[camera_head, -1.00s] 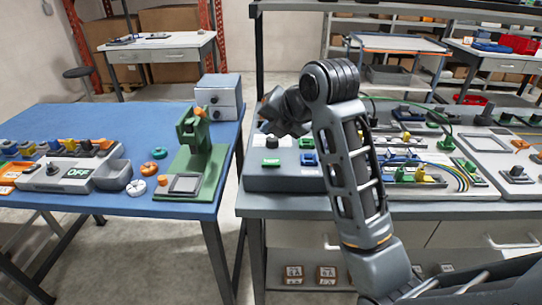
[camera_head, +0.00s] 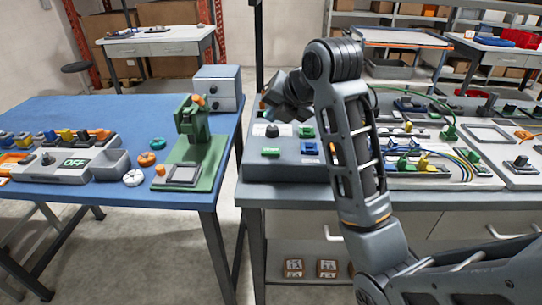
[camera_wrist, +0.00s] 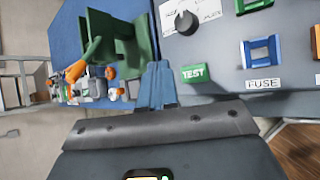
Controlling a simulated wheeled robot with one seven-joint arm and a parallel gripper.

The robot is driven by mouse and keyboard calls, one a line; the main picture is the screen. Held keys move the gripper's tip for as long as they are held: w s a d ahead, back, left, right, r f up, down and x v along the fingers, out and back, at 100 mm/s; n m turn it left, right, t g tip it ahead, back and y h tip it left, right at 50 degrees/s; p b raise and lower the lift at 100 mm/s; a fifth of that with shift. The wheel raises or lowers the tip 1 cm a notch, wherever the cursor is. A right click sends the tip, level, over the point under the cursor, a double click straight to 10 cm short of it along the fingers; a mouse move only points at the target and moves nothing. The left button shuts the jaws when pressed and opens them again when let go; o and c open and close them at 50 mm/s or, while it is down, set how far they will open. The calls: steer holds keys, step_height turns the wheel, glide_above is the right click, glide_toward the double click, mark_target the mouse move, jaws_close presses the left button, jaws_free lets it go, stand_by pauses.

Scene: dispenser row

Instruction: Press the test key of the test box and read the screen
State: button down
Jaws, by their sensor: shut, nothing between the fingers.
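The test box is a grey box (camera_head: 288,172) at the left end of the right bench. Its green test key (camera_wrist: 194,73), lettered TEST, shows in the wrist view; the same key (camera_head: 271,152) is on the box top in the head view. A dark knob (camera_wrist: 186,22) and a blue part marked FUSE (camera_wrist: 261,50) sit on the same panel. My gripper (camera_wrist: 157,68) is shut and empty, its fingertips just left of the test key in the wrist view. In the head view my arm hides part of the box. I cannot make out a screen on it.
A green press-like stand (camera_head: 190,145) and a grey unit reading OFF (camera_head: 75,165) stand on the blue table (camera_head: 110,200) to the left. A gap separates that table from the bench. Boards with cables (camera_head: 440,165) lie right of my arm.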

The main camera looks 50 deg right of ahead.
steer(key=b, duration=0.3)
glide_above(274, 152)
step_height(274, 152, down, 4)
steer(key=shift+w+f, duration=0.1)
steer(key=shift+f, duration=0.05)
steer(key=shift+d+f+b, duration=0.1)
steer(key=shift+f+b, duration=0.35)
steer(key=shift+f, duration=0.45)
steer(key=shift+f, duration=0.1)
stand_by(0.9)
steer(key=shift+f, duration=0.3)
steer(key=shift+f+b, duration=0.35)
steer(key=shift+f, duration=0.15)
stand_by(0.7)
steer(key=shift+r, duration=0.1)
steer(key=shift+r+p, duration=0.8)
steer(key=shift+p, duration=0.1)
steer(key=shift+r, duration=0.1)
step_height(274, 152, up, 5)
steer(key=p, duration=0.4)
steer(key=shift+p, duration=0.3)
